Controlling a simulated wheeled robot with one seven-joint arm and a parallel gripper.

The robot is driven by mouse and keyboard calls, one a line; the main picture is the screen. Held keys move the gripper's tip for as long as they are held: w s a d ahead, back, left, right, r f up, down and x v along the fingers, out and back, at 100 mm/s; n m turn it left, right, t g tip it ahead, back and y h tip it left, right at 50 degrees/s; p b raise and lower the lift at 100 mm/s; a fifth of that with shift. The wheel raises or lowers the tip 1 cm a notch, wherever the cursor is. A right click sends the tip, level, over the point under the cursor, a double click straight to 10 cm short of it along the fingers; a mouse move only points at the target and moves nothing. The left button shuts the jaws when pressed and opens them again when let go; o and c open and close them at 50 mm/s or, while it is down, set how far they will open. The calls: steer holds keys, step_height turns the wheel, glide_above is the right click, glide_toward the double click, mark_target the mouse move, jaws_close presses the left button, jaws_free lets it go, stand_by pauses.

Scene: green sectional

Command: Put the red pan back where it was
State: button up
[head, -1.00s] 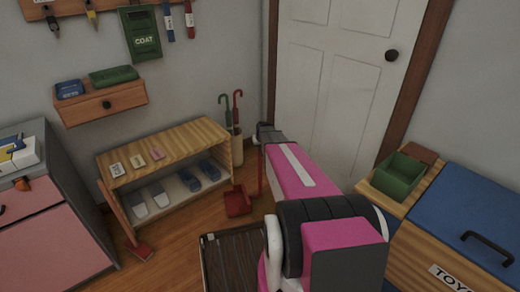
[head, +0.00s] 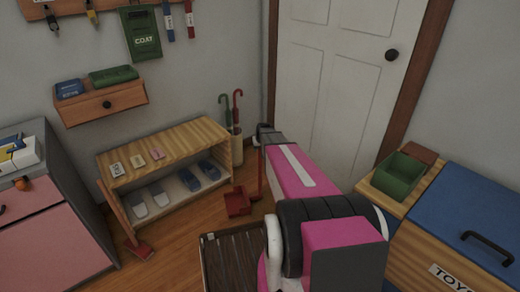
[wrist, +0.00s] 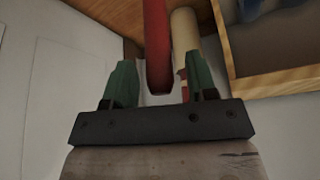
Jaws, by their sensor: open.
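The red pan (head: 237,203) is a dustpan on the wood floor, right of the shoe bench, with a thin upright red handle (head: 261,172). My gripper (head: 265,132) is at the top of that handle in the head view. In the wrist view, my gripper (wrist: 160,62) is open, with a green finger on each side of a thick red handle (wrist: 156,35). The handle's end lies between the fingers, with gaps to both visible. The pan itself is not clear in the wrist view.
A beige umbrella stand (head: 237,148) is close behind my gripper; it also shows in the wrist view (wrist: 184,30). A shoe bench (head: 170,140) stands left, with a red-headed brush (head: 138,249) leaning on it. A white door (head: 335,85) is behind. A toy chest (head: 420,225) stands right.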

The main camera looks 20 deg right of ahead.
steer(key=v, duration=1.1)
steer(key=s+a+g, duration=0.1)
steer(key=s+a, duration=0.4)
steer(key=s, duration=0.4)
steer(key=s+a+r+g, duration=0.1)
steer(key=s+a, duration=0.3)
steer(key=s, duration=0.5)
steer(key=s+a+g, duration=0.2)
steer(key=s+a, duration=0.3)
steer(key=s, duration=0.4)
steer(key=shift+s+a+r+g, duration=0.2)
steer(key=shift+s+a+g, duration=0.15)
steer(key=shift+g, duration=0.05)
